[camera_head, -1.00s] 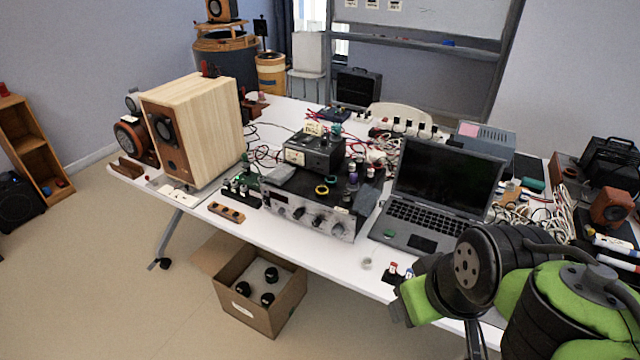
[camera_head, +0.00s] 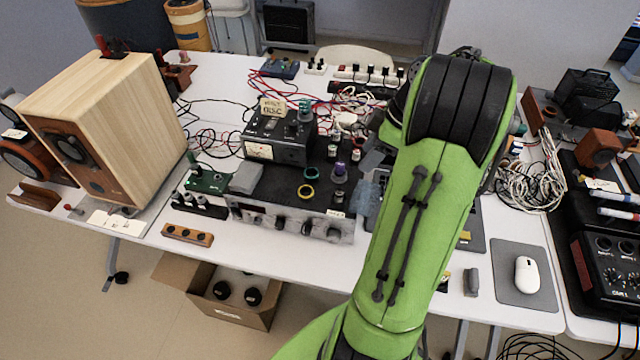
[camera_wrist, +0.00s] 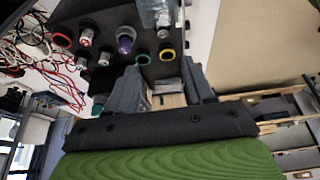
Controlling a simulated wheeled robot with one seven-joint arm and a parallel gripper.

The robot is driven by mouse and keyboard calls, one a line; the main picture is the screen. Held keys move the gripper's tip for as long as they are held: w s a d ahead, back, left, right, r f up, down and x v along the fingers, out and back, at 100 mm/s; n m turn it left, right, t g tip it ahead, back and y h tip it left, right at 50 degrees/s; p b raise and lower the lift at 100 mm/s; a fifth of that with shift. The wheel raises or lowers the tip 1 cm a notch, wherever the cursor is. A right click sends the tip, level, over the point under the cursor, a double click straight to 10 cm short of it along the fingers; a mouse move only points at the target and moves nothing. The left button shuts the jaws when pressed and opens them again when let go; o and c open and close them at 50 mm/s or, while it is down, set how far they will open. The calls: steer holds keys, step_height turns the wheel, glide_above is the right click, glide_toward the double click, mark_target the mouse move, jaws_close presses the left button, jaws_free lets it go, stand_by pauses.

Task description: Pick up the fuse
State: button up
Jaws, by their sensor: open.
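In the wrist view my gripper (camera_wrist: 160,75) is open, with its two grey fingers apart above the dark top of the equipment. A small pale, metallic-looking piece (camera_wrist: 165,88) shows in the gap between the fingers; I cannot tell whether it is the fuse. Small cylinders with red and white parts (camera_wrist: 86,37) stand beyond the left finger, and I cannot tell if one is a fuse. They also show on the amplifier in the head view (camera_head: 333,151). In the head view my green arm hides most of my gripper.
A wooden speaker (camera_head: 128,115) stands left. A white mouse (camera_head: 527,275) lies right. Loose cables (camera_head: 530,170) cover the table's right side.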

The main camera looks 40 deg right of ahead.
mark_target(340, 192)
steer(key=b+x, duration=0.4)
steer(key=x, duration=1)
steer(key=shift+a+f, duration=0.25)
steer(key=shift+r, duration=0.1)
steer(key=shift+s, duration=0.1)
steer(key=shift+c, duration=0.4)
jaws_close()
